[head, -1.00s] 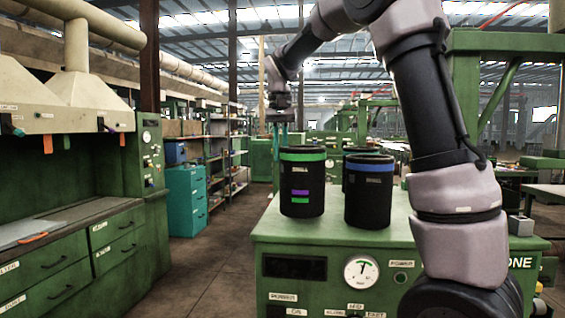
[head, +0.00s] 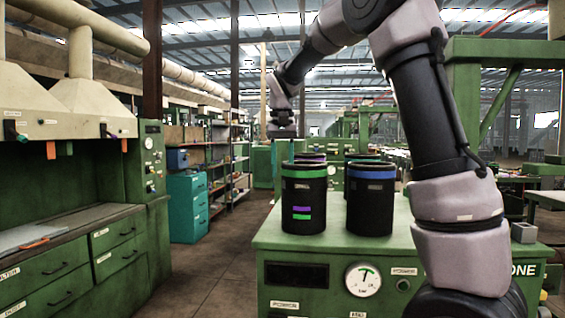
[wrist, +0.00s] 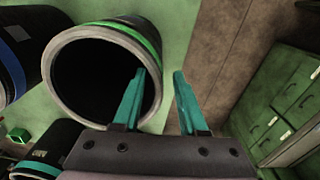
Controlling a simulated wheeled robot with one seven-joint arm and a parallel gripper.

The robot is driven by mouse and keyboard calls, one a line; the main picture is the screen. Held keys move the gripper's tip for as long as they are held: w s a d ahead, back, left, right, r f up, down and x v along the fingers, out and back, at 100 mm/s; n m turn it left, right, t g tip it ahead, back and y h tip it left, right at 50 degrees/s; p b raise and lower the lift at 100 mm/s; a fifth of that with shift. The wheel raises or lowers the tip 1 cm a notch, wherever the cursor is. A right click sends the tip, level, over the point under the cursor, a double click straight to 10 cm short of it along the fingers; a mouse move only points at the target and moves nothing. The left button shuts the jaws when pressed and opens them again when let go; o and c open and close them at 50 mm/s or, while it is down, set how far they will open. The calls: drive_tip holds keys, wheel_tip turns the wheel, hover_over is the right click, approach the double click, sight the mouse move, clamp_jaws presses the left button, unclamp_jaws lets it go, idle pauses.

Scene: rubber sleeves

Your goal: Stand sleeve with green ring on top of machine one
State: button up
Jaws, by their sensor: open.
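A black sleeve with a green ring (head: 303,200) stands upright on top of the green machine marked ONE (head: 410,236), at its left. It has purple and green stripes on its side. In the wrist view its open mouth and grey rim (wrist: 63,103) face the camera. My gripper (wrist: 160,76) is open at the sleeve's right edge. One finger overlaps the mouth and the other is outside, apart from the wall. In the head view my gripper hangs just behind the sleeve's rim, its fingertips partly hidden. I cannot tell whether it touches.
A black sleeve with a blue ring (head: 371,205) stands close on the right. A small grey block (head: 523,232) sits at the machine's right. Left of the machine is open floor.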

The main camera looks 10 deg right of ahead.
wheel_tip(320, 180, up, 12)
drive_tip(key=s+d+t+y, duration=0.1)
drive_tip(key=s+d, duration=0.4)
drive_tip(key=s+d+f+t, duration=0.3)
drive_tip(key=s+f, duration=0.3)
drive_tip(key=s, duration=0.3)
drive_tip(key=s+d+f+m+t+y, duration=0.1)
drive_tip(key=s+d+f+t, duration=0.2)
drive_tip(key=s+f, duration=0.3)
drive_tip(key=s, duration=0.3)
drive_tip(key=shift+m, duration=0.3)
drive_tip(key=shift+s, duration=0.1)
